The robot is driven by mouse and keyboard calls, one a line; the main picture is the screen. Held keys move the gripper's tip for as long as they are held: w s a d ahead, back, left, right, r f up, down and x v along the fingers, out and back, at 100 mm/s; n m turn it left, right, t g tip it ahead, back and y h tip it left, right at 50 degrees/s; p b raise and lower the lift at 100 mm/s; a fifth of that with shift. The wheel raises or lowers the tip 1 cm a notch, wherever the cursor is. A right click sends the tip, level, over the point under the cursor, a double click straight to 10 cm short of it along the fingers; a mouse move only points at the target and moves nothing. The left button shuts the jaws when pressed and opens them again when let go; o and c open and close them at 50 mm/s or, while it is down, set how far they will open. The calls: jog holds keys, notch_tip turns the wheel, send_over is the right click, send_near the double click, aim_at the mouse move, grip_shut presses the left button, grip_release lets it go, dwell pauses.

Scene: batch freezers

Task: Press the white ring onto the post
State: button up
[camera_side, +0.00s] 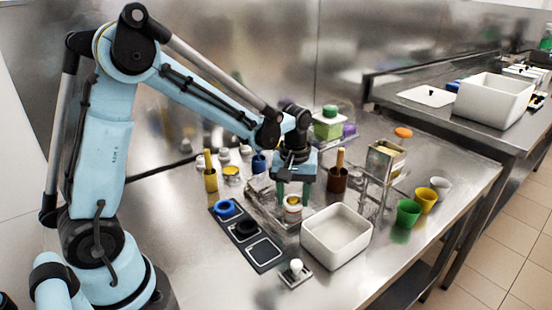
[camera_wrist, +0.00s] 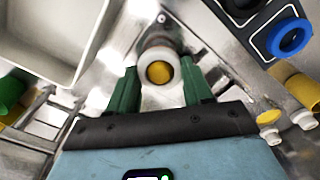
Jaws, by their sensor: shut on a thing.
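My gripper (camera_side: 293,197) points down with its two green fingers on either side of the white ring (camera_side: 292,201). The fingers are shut on the ring. In the wrist view the white ring (camera_wrist: 158,52) sits between the fingertips, around a round yellow top (camera_wrist: 159,72) that looks like the end of the post. I cannot tell how far down the ring sits, and the lower part of the post is mostly hidden. A dark three-part tray (camera_side: 260,262) holds a blue ring (camera_side: 225,208) and a black ring (camera_side: 244,228); its front place holds no ring.
A white bin (camera_side: 336,252) stands close to the right of my gripper. A small plate with a white knob (camera_side: 296,266) lies in front. Yellow (camera_side: 211,180) and brown (camera_side: 338,178) pots with handles flank the work. Several cups, including a green one (camera_side: 407,213), stand right.

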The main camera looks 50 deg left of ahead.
jog(key=o, duration=1.5)
jog(key=shift+r, duration=0.1)
jog(key=shift+r, duration=3.4)
jog(key=shift+s+d+r+m+t, duration=0.15)
jog(key=shift+s+r+m+t, duration=0.15)
jog(key=shift+s+r+m, duration=0.15)
jog(key=s+d+r+m+t, duration=0.1)
jog(key=s+d+m+t, duration=0.1)
jog(key=s+m+t, duration=0.4)
jog(key=s+m, duration=0.2)
jog(key=s, duration=0.1)
jog(key=shift+s+d+r+m+t, duration=0.3)
jog(key=shift+s+d+r+m, duration=0.05)
jog(key=shift+r, duration=0.05)
